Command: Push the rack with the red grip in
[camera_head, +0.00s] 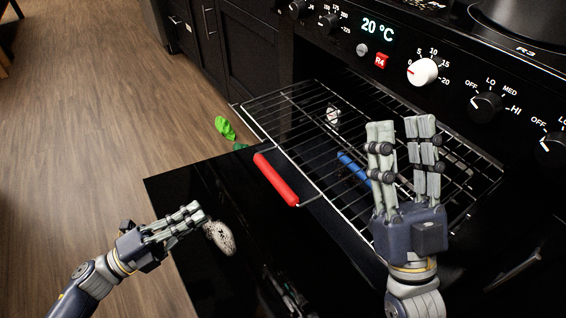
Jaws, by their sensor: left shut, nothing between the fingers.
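A wire rack (290,117) with a red grip (276,179) on its front bar sticks out of the oven over the open door (195,185). A blue grip (354,170) shows through the wires, seemingly lower down, partly hidden by my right gripper. My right gripper (401,124) is over the right part of the rack, its fingers apart with nothing between them. I cannot tell if it touches the wires. My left gripper (197,214) is shut and empty over the door, left of and nearer than the red grip, apart from it.
The oven's control panel with a white knob (422,72) and several dark knobs is at the upper right. A bright green thing (225,128) lies beyond the door's left edge. A pale speckled oval (219,238) shows on the door. Wooden floor (90,110) is clear at left.

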